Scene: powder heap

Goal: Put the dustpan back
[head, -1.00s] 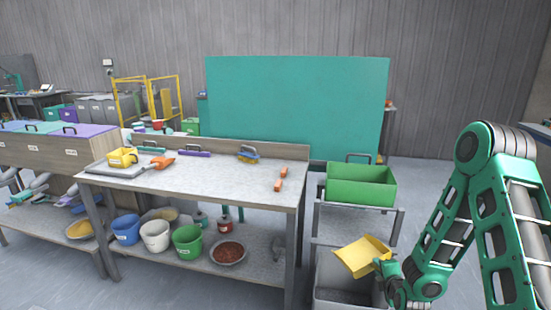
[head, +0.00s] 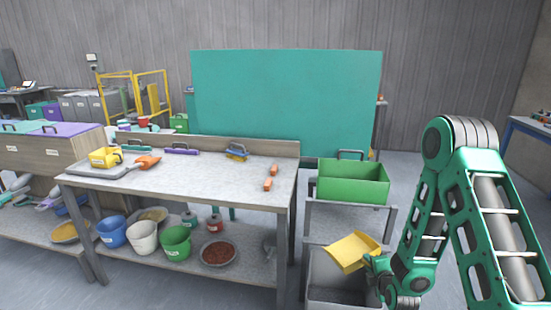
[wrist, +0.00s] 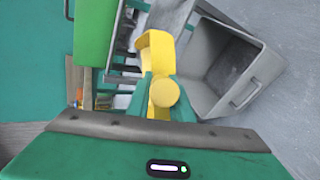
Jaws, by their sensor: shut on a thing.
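The yellow dustpan (head: 353,252) is held in front of the cart, over the grey bin on its lower level. My gripper (head: 378,272) is shut on the dustpan's handle at the right of the head view. In the wrist view the dustpan (wrist: 158,55) points away from my gripper (wrist: 160,88), with the round yellow handle end between the green fingers. The inside of the pan is partly turned from view there.
A grey bin (head: 333,272) sits low in the cart, under a green bin (head: 352,183). The workbench (head: 215,185) at left holds orange blocks (head: 270,178), a brush (head: 236,152), an orange scoop (head: 143,162) and a yellow container (head: 105,157). Buckets stand below.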

